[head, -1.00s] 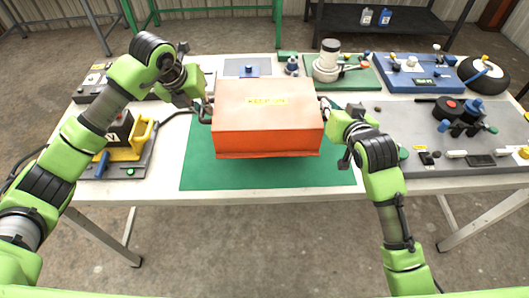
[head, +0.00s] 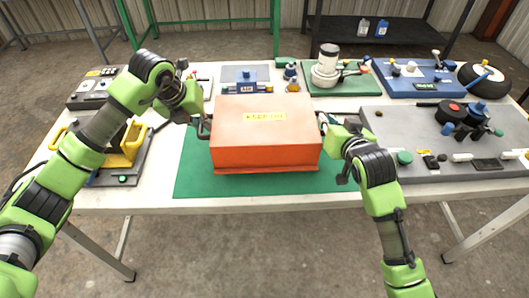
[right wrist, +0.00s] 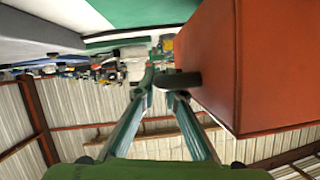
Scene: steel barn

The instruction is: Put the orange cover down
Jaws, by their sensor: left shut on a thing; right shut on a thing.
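The orange cover (head: 265,145) is a box with a yellow label on top. It is level over the green mat (head: 200,182) in the middle of the table. My left gripper (head: 200,122) is shut on the dark handle at its left side. My right gripper (head: 327,122) is shut on the handle at its right side. In the right wrist view the dark handle (right wrist: 178,80) lies between my fingertips (right wrist: 160,85), beside the cover's orange wall (right wrist: 235,70). I cannot tell whether the cover's lower edge touches the mat.
A yellow-handled device (head: 128,150) stands left of the mat. A grey board (head: 425,170) with red and blue parts lies to the right. Behind the cover are a small blue block (head: 247,88) and a green board (head: 345,86). The mat's front strip is bare.

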